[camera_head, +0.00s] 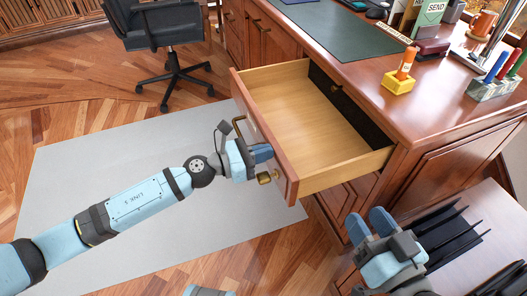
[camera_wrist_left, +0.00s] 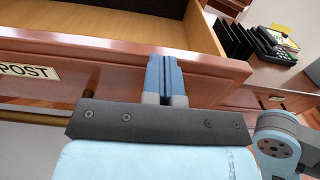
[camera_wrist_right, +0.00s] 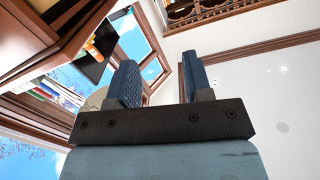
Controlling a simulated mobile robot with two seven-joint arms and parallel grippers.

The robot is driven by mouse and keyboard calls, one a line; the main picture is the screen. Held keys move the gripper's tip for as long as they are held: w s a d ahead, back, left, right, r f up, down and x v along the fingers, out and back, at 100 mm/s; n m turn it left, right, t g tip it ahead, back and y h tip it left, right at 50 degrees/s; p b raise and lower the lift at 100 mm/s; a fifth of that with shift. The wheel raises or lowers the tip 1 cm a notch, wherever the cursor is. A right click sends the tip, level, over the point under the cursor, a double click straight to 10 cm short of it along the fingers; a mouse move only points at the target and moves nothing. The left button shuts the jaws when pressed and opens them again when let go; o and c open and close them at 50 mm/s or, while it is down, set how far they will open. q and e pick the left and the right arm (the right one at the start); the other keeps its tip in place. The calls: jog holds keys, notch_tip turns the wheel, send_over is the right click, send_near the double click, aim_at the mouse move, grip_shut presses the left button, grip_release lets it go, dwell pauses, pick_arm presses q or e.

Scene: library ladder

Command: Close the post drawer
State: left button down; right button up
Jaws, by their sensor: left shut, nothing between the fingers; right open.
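The post drawer (camera_head: 318,113) is pulled out of the wooden desk and looks empty inside. A "POST" label (camera_wrist_left: 28,71) shows on the drawer front in the left wrist view. My left gripper (camera_head: 262,153) is shut and empty, its fingertips at the outer face of the drawer front; they seem to touch it, between the handle and the right end in the left wrist view. My right gripper (camera_head: 370,226) is open and empty, in front of the desk, right of the drawer and apart from it.
The desk top (camera_head: 395,68) bears a green mat (camera_head: 330,25), a yellow holder (camera_head: 398,82) and a pen block (camera_head: 492,88). A black file rack (camera_head: 450,235) stands on a lower surface at right. An office chair (camera_head: 170,40) stands at back left. The grey rug (camera_head: 110,180) is clear.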

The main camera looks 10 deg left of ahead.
pick_arm(q)
jog(key=p+x, duration=0.1)
jog(key=x, duration=1)
jog(key=shift+r+p, duration=0.2)
jog(key=shift+p, duration=0.2)
jog(key=b+x, duration=0.1)
jog(key=x, duration=0.6)
jog(key=b+x, duration=0.1)
jog(key=x, duration=0.5)
jog(key=shift+w+d+f, duration=0.25)
jog(key=shift+d, duration=0.05)
pick_arm(e)
jog(key=shift+f, duration=0.45)
pick_arm(q)
jog(key=shift+a, duration=0.1)
